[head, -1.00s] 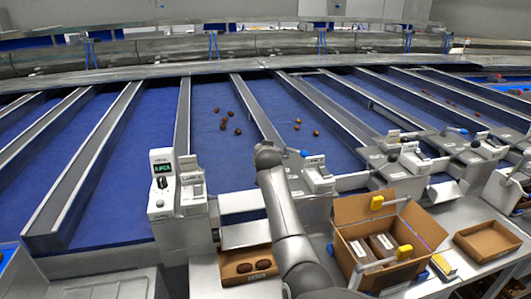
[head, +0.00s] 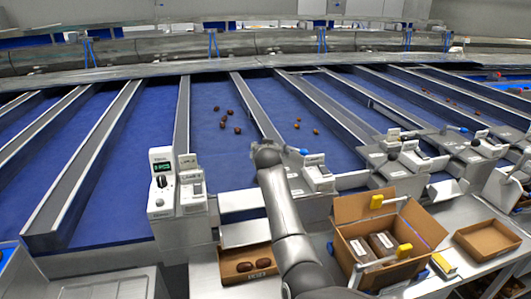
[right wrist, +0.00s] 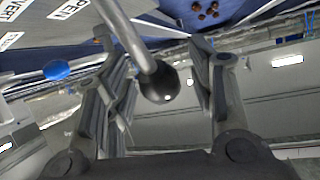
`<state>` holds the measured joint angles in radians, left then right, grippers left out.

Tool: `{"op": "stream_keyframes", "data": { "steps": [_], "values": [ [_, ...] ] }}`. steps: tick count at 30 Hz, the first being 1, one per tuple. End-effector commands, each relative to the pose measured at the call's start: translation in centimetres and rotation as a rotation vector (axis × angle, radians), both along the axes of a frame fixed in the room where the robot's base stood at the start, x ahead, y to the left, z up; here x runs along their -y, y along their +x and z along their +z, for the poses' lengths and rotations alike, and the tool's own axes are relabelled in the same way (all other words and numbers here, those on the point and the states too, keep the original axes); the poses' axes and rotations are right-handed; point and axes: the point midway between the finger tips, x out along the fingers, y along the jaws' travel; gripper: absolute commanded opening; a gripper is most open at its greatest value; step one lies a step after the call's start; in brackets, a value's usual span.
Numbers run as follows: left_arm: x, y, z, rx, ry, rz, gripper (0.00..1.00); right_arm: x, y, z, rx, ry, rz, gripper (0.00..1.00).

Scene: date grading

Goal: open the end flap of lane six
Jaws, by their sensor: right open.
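My right gripper (right wrist: 160,90) is open in the right wrist view, one finger on each side of a metal lever rod (right wrist: 132,38) with a dark ball end (right wrist: 160,86). The fingers look apart from the ball. In the head view my right arm reaches up the middle to a lane's end, and its wrist (head: 268,157) hides the fingers and most of the lever. A blue knob (head: 303,151) shows just right of it, beside a small labelled control box (head: 316,174). Lane numbers are too small to read. My left gripper is out of view.
A grey control unit (head: 163,184) stands left of my arm. Below are a shallow box (head: 232,276) with dates, an open carton (head: 346,207) with packs and an empty tray (head: 485,241). Several dates (head: 237,131) lie on the blue belt. A blue ball (right wrist: 57,70) shows in the wrist view.

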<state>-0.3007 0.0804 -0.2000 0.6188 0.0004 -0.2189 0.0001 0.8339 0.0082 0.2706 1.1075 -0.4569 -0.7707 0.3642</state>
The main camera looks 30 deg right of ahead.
Motion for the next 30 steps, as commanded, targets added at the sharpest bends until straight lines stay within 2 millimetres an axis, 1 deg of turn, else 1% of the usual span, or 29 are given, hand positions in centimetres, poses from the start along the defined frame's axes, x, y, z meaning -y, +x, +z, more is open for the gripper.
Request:
{"op": "stream_keyframes", "data": {
  "steps": [5,8,24,30],
  "values": [
    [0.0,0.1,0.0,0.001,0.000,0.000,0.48,-0.6,-1.1,0.5,0.001,0.000,0.001,0.51],
    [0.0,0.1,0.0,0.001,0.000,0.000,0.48,-1.1,-2.1,1.0,0.002,-0.001,0.001,0.51],
    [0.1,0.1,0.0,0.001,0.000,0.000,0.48,-4.0,-8.2,3.9,0.002,-0.001,0.001,0.51],
    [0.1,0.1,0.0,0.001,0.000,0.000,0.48,-4.6,-9.4,4.5,0.002,-0.001,0.001,0.51]
  ]
}}
